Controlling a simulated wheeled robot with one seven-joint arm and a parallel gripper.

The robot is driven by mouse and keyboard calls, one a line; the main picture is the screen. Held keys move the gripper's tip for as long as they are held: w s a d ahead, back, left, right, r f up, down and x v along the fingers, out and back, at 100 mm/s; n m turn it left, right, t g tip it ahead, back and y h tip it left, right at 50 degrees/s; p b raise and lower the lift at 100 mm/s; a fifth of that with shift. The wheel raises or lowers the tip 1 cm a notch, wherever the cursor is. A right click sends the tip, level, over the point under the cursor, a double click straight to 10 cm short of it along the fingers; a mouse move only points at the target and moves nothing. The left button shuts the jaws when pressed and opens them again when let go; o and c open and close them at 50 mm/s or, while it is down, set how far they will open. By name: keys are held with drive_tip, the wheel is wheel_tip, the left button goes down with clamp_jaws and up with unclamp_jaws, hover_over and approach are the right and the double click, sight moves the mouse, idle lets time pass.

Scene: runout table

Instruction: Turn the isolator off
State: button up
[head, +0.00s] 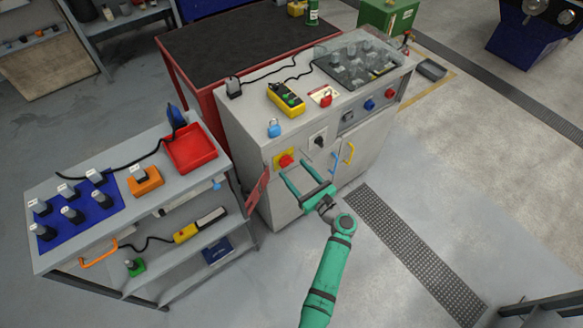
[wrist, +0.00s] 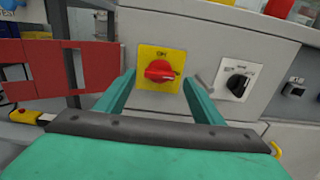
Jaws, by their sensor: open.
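The isolator (head: 285,160) is a red rotary handle on a yellow square plate, on the upper left of the grey cabinet's front. In the wrist view the red handle (wrist: 160,71) lies roughly level, tilted slightly, with lettering above it on the yellow plate (wrist: 174,52). My gripper (head: 304,170) is open in front of the cabinet. In the wrist view its two green fingers (wrist: 158,88) stand left and right of the handle, with a gap on each side. I cannot tell how far the fingertips are from the plate.
A black selector switch (wrist: 238,83) on a white plate sits right of the isolator. A shelf cart (head: 130,215) stands left.

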sight(286, 162)
drive_tip(key=shift+x, duration=1.35)
drive_tip(key=c, duration=1)
drive_tip(key=shift+c, duration=0.2)
